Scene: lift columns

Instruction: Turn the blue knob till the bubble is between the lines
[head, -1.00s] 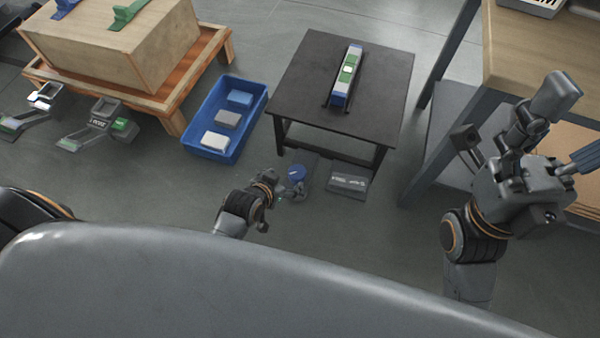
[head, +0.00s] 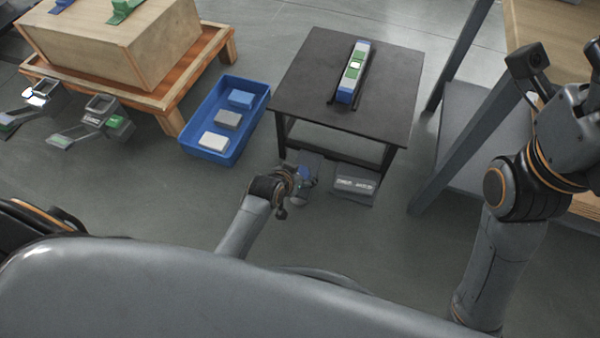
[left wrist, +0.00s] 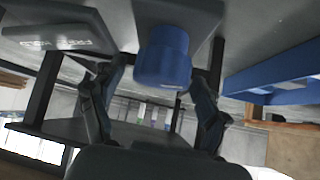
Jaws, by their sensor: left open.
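The blue knob (head: 304,172) sits on a dark plate on the floor at the front of the black table. In the left wrist view the knob (left wrist: 163,58) shows large, between and beyond the two finger ends. My left gripper (head: 299,184) is open at the knob and partly covers it; contact cannot be told. Its fingers (left wrist: 157,78) stand apart on either side in the wrist view. My right gripper (head: 560,85) is partly cut off at the right edge.
A labelled dark pedal-like plate (head: 355,184) lies right of the knob. A blue crate (head: 212,155) with several blocks stands left of the table. A wooden box (head: 110,45) on a low stand is far left. A workbench leg (head: 460,135) rises at right.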

